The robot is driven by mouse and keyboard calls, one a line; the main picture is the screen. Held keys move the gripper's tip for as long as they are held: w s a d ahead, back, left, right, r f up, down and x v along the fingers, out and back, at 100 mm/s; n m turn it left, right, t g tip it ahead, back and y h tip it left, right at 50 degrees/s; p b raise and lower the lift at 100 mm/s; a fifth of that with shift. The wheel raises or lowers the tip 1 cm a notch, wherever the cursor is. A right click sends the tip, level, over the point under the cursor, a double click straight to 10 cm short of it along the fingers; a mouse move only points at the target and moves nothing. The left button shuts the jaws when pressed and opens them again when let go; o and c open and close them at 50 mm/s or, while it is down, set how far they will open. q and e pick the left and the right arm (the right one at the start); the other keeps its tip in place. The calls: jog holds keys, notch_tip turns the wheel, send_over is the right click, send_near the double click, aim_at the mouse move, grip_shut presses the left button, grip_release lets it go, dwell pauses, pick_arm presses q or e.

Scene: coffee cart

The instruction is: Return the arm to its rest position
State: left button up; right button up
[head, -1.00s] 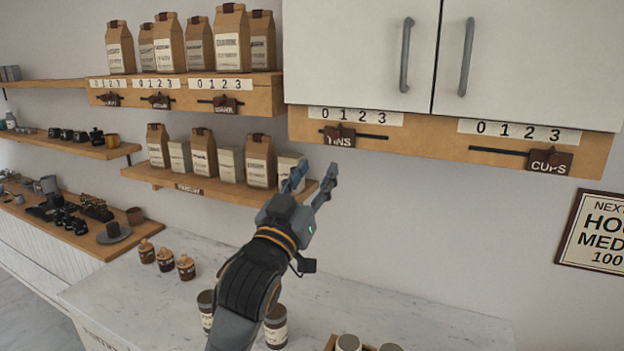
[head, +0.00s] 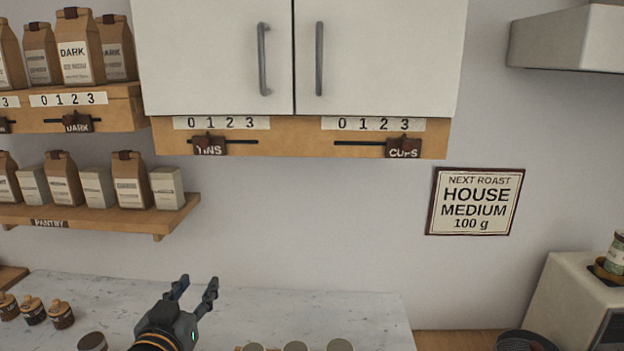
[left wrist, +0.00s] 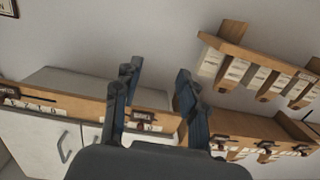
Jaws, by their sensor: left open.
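My left gripper (head: 195,292) is open and empty in the head view, low in the picture above the marble counter (head: 310,305). Its fingers point up and away from me, and nothing is between them. In the left wrist view the two fingers of the left gripper (left wrist: 158,92) are spread apart, with the cabinet (left wrist: 40,140) and the wall shelves (left wrist: 260,68) beyond, seen upside down. My right gripper is not in view.
A white cabinet (head: 375,55) with a slider rail hangs above the counter. The pantry shelf (head: 110,215) holds bags and boxes. Small jars (head: 35,311) stand at left; round lids (head: 296,347) show at the bottom. A beige machine (head: 575,300) stands at right.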

pick_arm(q)
jog(key=s+f+g, duration=0.3)
jog(key=s+f, duration=0.2)
jog(key=f, duration=0.4)
jog(key=s+f+g, duration=0.3)
jog(key=s+f, duration=0.3)
jog(key=f, duration=0.3)
jog(key=s+d+f+m+g, duration=0.1)
jog(key=s+f+g, duration=0.4)
jog(key=s, duration=0.5)
jog(key=s+f+g, duration=0.3)
jog(key=s+f, duration=0.4)
jog(key=s, duration=0.2)
notch_tip(320, 180, down, 27)
jog(key=b, duration=0.5)
jog(key=s+a+f+g+b, duration=0.1)
jog(key=s+f+b, duration=0.1)
jog(key=s+f, duration=0.7)
jog(key=s+a+f+g+b, duration=0.1)
jog(key=s+f+b, duration=0.2)
jog(key=s+f, duration=0.6)
notch_tip(320, 180, down, 7)
jog(key=shift+a+m, duration=0.35)
jog(key=shift+m, duration=0.05)
jog(key=shift+w, duration=0.1)
